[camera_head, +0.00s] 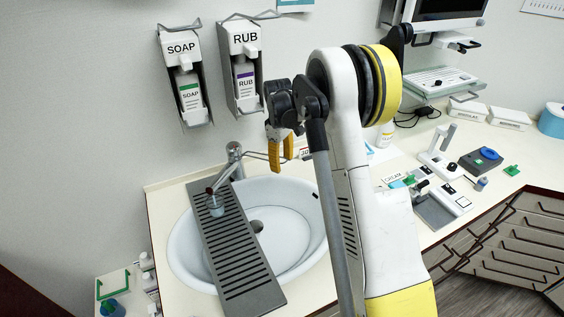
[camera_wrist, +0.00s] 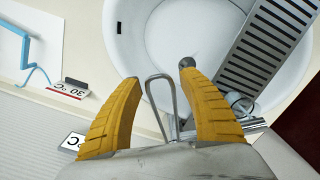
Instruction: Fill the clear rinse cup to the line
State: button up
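The clear rinse cup (camera_head: 215,205) stands on the slotted grey rack (camera_head: 243,262) laid across the white sink (camera_head: 302,232). The spout of the tap (camera_head: 234,152) ends just above the cup. The fill line and water level are too small to tell. My gripper (camera_head: 281,150), with yellow fingers, is raised right of the tap, pointing down and empty. In the wrist view its fingers (camera_wrist: 160,78) are apart, with the tap's wire-loop lever (camera_wrist: 165,100) showing between them; I cannot tell whether they touch it. The cup is hard to make out there beside the tap body (camera_wrist: 248,118).
Soap (camera_head: 187,85) and rub (camera_head: 244,75) dispensers hang on the wall behind. A 30 °C sign (camera_wrist: 70,90) stands behind the sink. Devices and small items crowd the right counter, including a blue-topped unit (camera_head: 481,158). The sink's right half is clear.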

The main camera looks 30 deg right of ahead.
notch_tip(320, 180, up, 12)
jog(key=shift+w+a, duration=0.15)
jog(key=shift+w, duration=0.1)
dwell(0.3)
